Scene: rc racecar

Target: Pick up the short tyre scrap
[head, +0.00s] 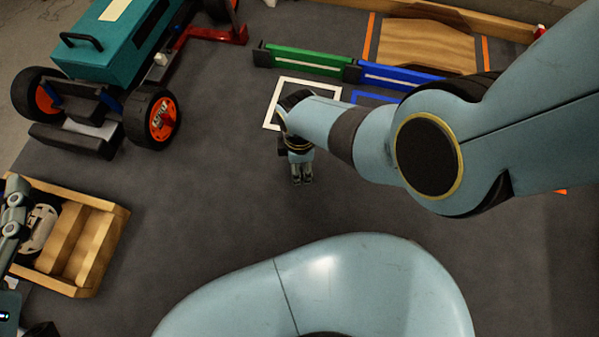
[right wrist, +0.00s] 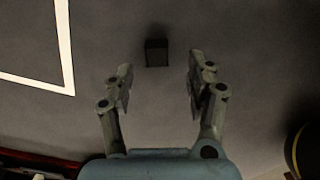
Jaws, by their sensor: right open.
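A small dark block, which looks like the short tyre scrap (right wrist: 157,52), lies on the grey floor mat in the right wrist view. It is ahead of the fingertips, roughly midway between their lines, and apart from both fingers. My right gripper (right wrist: 160,85) is open and empty. In the head view the right gripper (head: 301,180) points down over the mat, just below a white square outline; the scrap cannot be made out there. Part of what looks like my left gripper (head: 14,212) shows at the left edge, by a wooden box; its fingers are not clear.
The wooden box (head: 112,234) with a divider holds a pale disc-like part at left. A teal car (head: 112,45) with orange-hubbed wheels stands top left. Green (head: 300,60) and blue (head: 395,77) barriers and a wooden ramp (head: 428,45) are at the back. The middle mat is clear.

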